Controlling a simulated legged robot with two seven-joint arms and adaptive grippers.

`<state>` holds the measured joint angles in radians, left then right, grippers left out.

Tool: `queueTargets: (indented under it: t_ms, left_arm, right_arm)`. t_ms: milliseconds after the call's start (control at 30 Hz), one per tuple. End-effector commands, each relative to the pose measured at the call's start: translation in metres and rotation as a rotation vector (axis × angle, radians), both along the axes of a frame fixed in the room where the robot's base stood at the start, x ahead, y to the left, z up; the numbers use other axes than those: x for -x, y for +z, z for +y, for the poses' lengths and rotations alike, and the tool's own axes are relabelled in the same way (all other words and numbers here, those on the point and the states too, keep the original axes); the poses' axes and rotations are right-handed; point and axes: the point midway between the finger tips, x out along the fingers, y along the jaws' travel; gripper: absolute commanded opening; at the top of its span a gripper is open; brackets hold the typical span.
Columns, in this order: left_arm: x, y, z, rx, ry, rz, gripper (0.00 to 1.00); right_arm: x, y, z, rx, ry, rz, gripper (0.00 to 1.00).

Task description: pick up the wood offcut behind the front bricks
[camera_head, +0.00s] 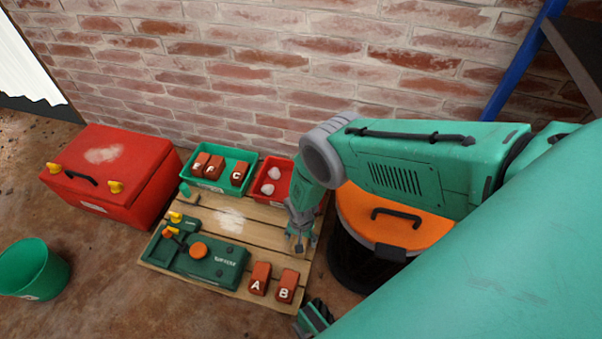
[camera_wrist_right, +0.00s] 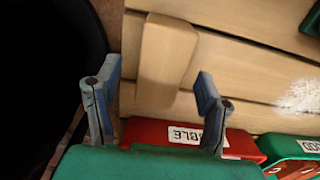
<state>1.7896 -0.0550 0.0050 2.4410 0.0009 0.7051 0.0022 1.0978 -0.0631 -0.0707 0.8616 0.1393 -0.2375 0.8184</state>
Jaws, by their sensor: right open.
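The wood offcut (camera_wrist_right: 166,60) is a plain pale block lying on the pallet planks in the right wrist view. My right gripper (camera_wrist_right: 155,92) is open, its two fingers apart with the offcut showing between and beyond them; nothing is held. In the head view my right gripper (camera_head: 300,243) points down over the pallet's right side, and I cannot make out the offcut there. The front bricks, A (camera_head: 259,278) and B (camera_head: 287,286), stand at the pallet's front edge, nearer than the gripper.
The wooden pallet (camera_head: 262,222) also carries a green tool case (camera_head: 212,262), a green bin (camera_head: 238,155) with several bricks, and a red rubble bin (camera_head: 268,198). A black drum with an orange lid (camera_head: 375,218) stands close right. A red chest (camera_head: 125,175) stands left.

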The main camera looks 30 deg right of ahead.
Motion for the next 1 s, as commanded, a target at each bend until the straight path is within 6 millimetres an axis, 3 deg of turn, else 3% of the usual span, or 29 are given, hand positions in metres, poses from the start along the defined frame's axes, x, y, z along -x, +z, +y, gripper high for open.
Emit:
queueTargets:
  t_ms: [100,367,400,533,567,867,1000]
  left_arm:
    - [0.000,-0.012,0.000,0.000,0.001,0.001,0.65]
    - [0.000,-0.012,0.000,0.000,0.001,0.000,0.65]
    - [0.000,-0.012,0.000,0.000,0.001,0.000,0.65]
    - [0.000,-0.012,0.000,0.000,0.000,0.000,0.65]
    - [0.000,-0.012,0.000,0.000,0.000,0.000,0.65]
    - [0.000,-0.010,0.000,0.000,0.000,0.000,0.65]
    - [0.000,0.002,0.000,0.000,0.000,0.000,0.65]
  right_arm:
    - [-0.001,-0.017,0.000,-0.001,0.001,-0.002,0.63]
    - [-0.001,-0.019,0.000,-0.003,0.001,-0.002,0.63]
    - [-0.001,-0.019,0.000,-0.003,0.001,-0.002,0.59]
    - [-0.001,-0.019,0.000,-0.001,0.001,-0.002,0.14]
    - [-0.001,-0.019,0.000,-0.001,0.001,-0.002,0.07]
    - [-0.001,-0.016,0.000,-0.002,0.001,-0.002,0.07]
    - [-0.002,0.002,0.000,-0.001,0.001,-0.003,0.07]
